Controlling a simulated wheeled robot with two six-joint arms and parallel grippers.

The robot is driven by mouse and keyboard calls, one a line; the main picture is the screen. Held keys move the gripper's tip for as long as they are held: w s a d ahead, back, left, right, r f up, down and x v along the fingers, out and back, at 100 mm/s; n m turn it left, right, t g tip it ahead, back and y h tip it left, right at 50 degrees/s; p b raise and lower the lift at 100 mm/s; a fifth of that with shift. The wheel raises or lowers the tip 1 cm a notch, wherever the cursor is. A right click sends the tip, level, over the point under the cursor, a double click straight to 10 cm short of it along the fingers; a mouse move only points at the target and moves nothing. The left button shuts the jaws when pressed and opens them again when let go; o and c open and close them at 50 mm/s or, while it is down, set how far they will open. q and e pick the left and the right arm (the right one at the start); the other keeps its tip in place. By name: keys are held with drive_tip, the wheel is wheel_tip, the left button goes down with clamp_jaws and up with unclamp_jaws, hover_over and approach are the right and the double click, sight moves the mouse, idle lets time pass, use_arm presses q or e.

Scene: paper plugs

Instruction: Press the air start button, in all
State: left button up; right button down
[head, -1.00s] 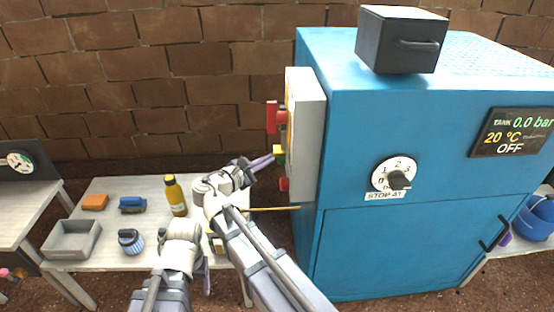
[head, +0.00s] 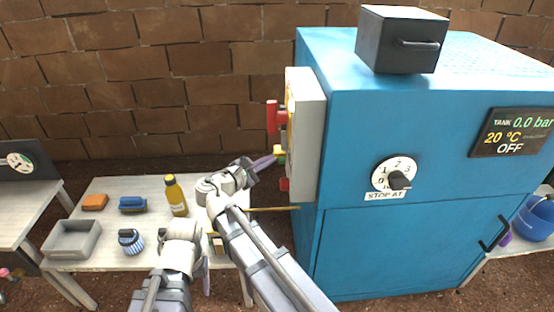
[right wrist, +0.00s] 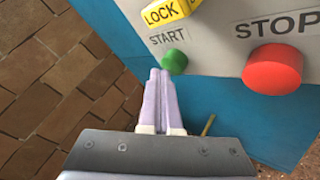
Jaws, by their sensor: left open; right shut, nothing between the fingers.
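The green START button (right wrist: 174,61) is on the light grey control panel (head: 309,135), on the left side of the blue machine (head: 345,130). My right gripper (head: 272,160) is shut and empty, its fingers pointing at the panel. In the right wrist view its fingertips (right wrist: 160,73) are right at the lower left of the green button; I cannot tell whether they touch it. The display (head: 511,132) reads 0.0 bar, 20 °C and OFF. My left gripper (head: 207,276) is open and low, in front of the table.
A red STOP button (right wrist: 273,69) is to the right of START, and a yellow LOCK part (right wrist: 170,13) is above it. A red handle (head: 272,117) sticks out of the panel. The table (head: 105,195) holds a yellow bottle (head: 175,196) and a grey tray (head: 72,240).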

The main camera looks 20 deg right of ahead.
drive_tip(key=shift+d, duration=0.15)
idle(0.5)
drive_tip(key=shift+w+a, duration=0.2)
drive_tip(key=shift+a, duration=0.7)
